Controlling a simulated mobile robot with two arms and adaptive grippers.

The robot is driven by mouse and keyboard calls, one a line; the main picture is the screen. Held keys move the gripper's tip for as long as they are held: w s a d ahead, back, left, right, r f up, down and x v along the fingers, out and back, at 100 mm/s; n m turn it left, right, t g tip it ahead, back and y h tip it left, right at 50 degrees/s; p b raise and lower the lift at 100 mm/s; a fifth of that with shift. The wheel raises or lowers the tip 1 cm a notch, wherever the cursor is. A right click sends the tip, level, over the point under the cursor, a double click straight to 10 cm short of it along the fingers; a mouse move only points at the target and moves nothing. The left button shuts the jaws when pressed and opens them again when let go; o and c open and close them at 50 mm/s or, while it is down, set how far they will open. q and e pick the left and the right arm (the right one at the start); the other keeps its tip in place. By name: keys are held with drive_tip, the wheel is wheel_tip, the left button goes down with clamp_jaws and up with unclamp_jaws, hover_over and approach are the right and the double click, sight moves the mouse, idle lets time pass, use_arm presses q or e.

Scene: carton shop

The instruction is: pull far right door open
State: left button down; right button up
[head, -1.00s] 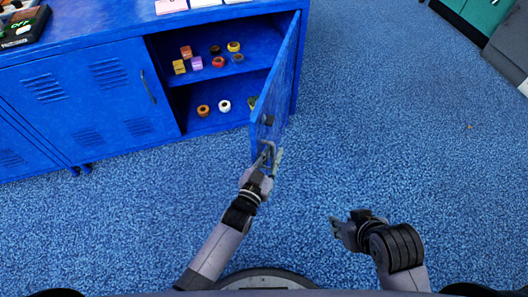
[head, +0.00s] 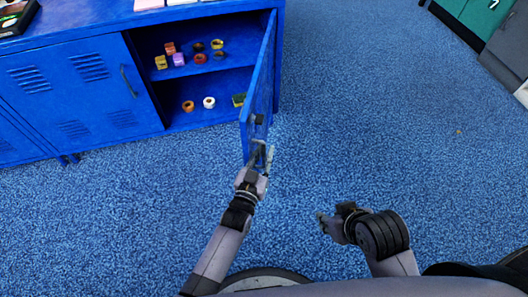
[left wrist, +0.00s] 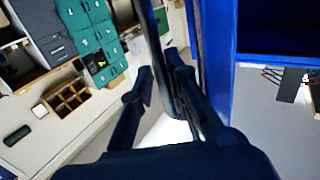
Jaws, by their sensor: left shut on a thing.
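The far right door (head: 259,85) of the blue cabinet stands wide open, swung out toward me and seen nearly edge-on. My left gripper (head: 261,156) is shut on the dark handle at the door's free edge. In the left wrist view the fingers (left wrist: 160,85) close around the dark handle bar (left wrist: 188,62) beside the blue door edge (left wrist: 217,65). My right gripper (head: 328,220) hangs over the carpet, away from the cabinet; its finger opening is too small to judge.
The open compartment has a shelf (head: 205,82) with several small blocks and rings, and more rings on its floor. The neighbouring cabinet door (head: 90,90) is closed. Blue carpet (head: 390,120) is clear to the right. Green and grey cabinets (head: 480,25) stand at the upper right.

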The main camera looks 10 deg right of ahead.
use_arm(q)
drive_tip(key=c, duration=2)
unclamp_jaws()
drive_tip(key=shift+d+r, duration=0.3)
drive_tip(key=shift+d, duration=0.2)
drive_tip(key=shift+o, duration=0.2)
drive_tip(key=shift+d, duration=0.15)
drive_tip(key=shift+w, duration=0.2)
drive_tip(key=shift+a, duration=0.2)
drive_tip(key=v, duration=1.2)
drive_tip(key=shift+f, duration=0.3)
drive_tip(key=shift+s+a, duration=0.1)
drive_tip(key=shift+a, duration=0.05)
